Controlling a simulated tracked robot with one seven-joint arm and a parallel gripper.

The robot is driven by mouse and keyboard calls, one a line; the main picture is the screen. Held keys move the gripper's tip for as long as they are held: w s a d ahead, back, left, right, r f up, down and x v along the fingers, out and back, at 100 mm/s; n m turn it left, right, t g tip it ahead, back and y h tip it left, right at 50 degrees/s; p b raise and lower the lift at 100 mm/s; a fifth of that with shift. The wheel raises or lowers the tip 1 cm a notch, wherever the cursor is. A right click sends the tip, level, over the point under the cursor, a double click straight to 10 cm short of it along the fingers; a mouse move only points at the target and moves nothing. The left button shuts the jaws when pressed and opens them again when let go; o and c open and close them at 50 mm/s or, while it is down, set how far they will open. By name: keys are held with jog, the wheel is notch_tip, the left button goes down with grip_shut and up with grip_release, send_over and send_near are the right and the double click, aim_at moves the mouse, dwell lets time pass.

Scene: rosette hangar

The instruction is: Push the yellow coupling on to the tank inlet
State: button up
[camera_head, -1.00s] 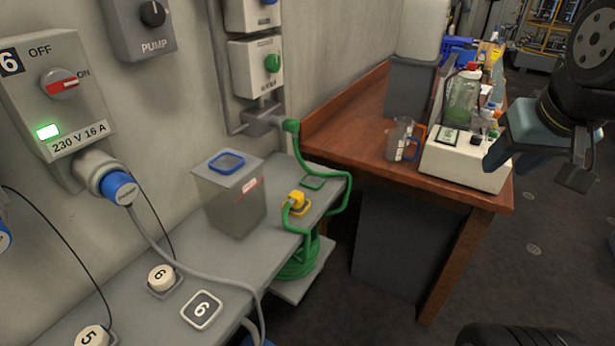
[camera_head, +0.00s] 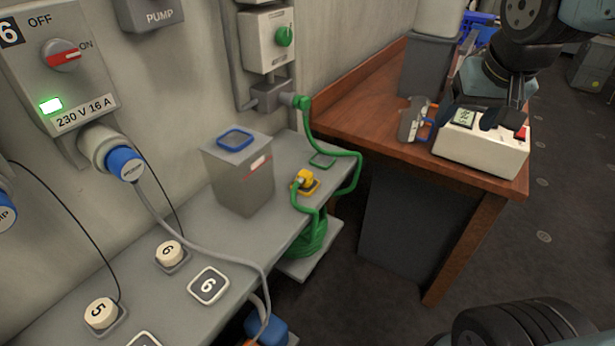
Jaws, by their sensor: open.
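The yellow coupling (camera_head: 305,181) sits on the grey shelf at the end of the green hose (camera_head: 350,175), in a yellow-edged square spot. The grey tank (camera_head: 240,185) stands to its left, with a blue square ring (camera_head: 236,138) on top and a small red-and-white label on its side. I cannot tell for sure which part is the inlet. My gripper (camera_head: 506,112) is open and empty at the upper right, in front of the white device on the wooden bench, well apart from the coupling. Part of the wrist is cut off by the frame.
A wooden bench (camera_head: 375,150) holds a clear jug (camera_head: 413,122), a white device (camera_head: 485,152) and a grey bin (camera_head: 428,75). The green hose hangs in a coil beside the shelf. A cable from the blue plug (camera_head: 127,164) crosses the shelf (camera_head: 235,250). Wall boxes stand above.

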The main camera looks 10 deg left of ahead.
jog(key=w+a+f+n, duration=0.1)
jog(key=a+f, duration=0.3)
jog(key=a, duration=0.5)
jog(key=w+a+f+n, duration=0.1)
jog(key=w+a+f, duration=0.2)
jog(key=a, duration=0.6)
jog(key=w+a+f+n+g+y, duration=0.1)
jog(key=w+a+f, duration=0.1)
jog(key=a+f, duration=0.4)
jog(key=a, duration=0.4)
jog(key=shift+w, duration=0.3)
jog(key=shift+f, duration=0.2)
send_over(305, 174)
jog(key=f, duration=0.7)
jog(key=shift+s+d+f, duration=0.15)
jog(key=shift+s+f, duration=0.2)
jog(key=shift+s, duration=0.05)
notch_tip(305, 174, down, 4)
jog(key=shift+w+r, duration=0.1)
jog(key=shift+w, duration=0.05)
jog(key=shift+x, duration=0.8)
